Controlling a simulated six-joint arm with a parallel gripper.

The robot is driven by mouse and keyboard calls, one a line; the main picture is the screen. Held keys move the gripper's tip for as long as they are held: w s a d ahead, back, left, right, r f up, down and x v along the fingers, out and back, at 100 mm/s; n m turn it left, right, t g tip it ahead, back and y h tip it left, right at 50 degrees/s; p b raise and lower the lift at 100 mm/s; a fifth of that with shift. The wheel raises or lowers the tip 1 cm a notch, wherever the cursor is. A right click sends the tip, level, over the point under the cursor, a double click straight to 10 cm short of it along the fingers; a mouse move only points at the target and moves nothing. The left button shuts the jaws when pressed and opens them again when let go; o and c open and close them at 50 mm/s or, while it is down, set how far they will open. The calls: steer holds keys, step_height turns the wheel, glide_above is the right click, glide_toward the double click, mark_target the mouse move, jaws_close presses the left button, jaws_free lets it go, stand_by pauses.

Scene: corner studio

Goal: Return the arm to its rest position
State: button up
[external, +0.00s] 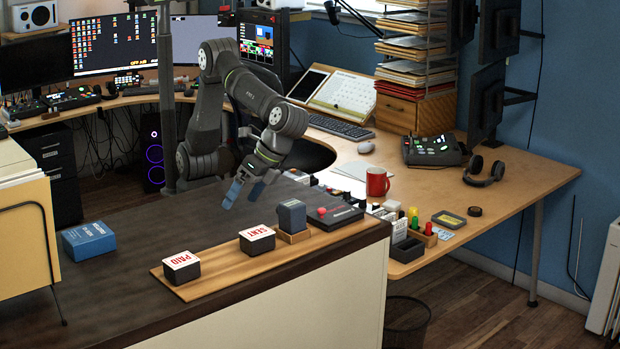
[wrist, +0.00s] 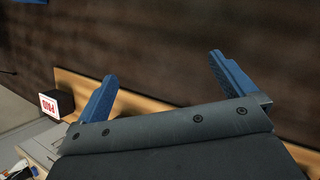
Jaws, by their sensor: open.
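My gripper (external: 243,194) hangs over the dark counter in the external view, with blue fingers pointing down. In the wrist view my gripper (wrist: 165,88) has its two blue fingers wide apart with nothing between them. My arm is folded up behind the counter. On the wooden board (external: 222,274) at the counter's front edge stand a block labelled PAID (external: 181,267) and a block labelled SENT (external: 257,240). The PAID block (wrist: 57,104) also shows in the wrist view, left of the fingers.
A dark block (external: 292,215) in a wooden holder and a dark device with a red button (external: 335,215) stand right of the SENT block. A blue box (external: 89,241) lies at the counter's left. A red mug (external: 377,182) stands on the desk. The counter's middle is clear.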

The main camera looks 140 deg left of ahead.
steer(key=shift+w+a+f+m, duration=0.15)
steer(key=shift+a+m, duration=0.1)
steer(key=shift+a, duration=0.65)
steer(key=shift+w+a+r+m, duration=0.15)
steer(key=shift+a+m, duration=0.1)
steer(key=shift+a, duration=0.65)
